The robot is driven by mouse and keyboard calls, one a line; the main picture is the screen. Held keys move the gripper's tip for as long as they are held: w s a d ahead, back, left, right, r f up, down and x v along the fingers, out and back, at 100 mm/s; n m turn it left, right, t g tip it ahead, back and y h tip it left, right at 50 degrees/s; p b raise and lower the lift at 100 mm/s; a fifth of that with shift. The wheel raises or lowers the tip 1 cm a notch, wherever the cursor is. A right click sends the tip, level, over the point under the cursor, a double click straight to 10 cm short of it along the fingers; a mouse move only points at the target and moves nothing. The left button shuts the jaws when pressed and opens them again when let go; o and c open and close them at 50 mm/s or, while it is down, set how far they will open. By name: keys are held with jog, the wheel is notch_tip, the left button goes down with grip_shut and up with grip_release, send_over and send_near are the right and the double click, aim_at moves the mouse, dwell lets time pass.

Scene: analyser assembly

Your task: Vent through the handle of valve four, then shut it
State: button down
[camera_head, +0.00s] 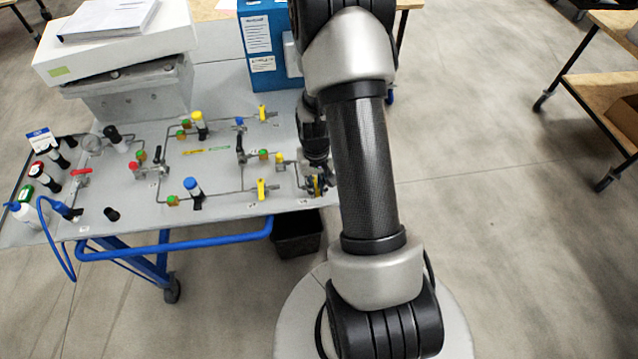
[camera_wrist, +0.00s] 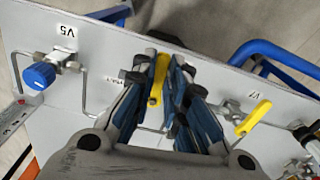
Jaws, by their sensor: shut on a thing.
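My gripper (camera_wrist: 160,78) has its blue-and-black fingers on both sides of a yellow valve handle (camera_wrist: 157,82), near the panel's edge, and is shut on it. The handle points along the fingers. The label beside this valve is partly hidden, so I cannot read its number. In the head view my gripper (camera_head: 317,183) is at the right end of the grey panel (camera_head: 225,215), largely hidden by my arm. The valve body under the fingers is mostly covered.
A blue knob (camera_wrist: 40,75) marked V5 is to the left. Another yellow handle (camera_wrist: 254,118), by the V7 label, is close on the right. Thin tubes run between valves. A blue box (camera_head: 262,45) stands behind the panel, and a black bin (camera_head: 298,240) below.

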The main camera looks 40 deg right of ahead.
jog(key=shift+w+a+m, duration=0.1)
jog(key=shift+a+m, duration=0.05)
jog(key=shift+m, duration=0.35)
jog(key=c, duration=1.6)
grip_release()
notch_tip(320, 180, up, 12)
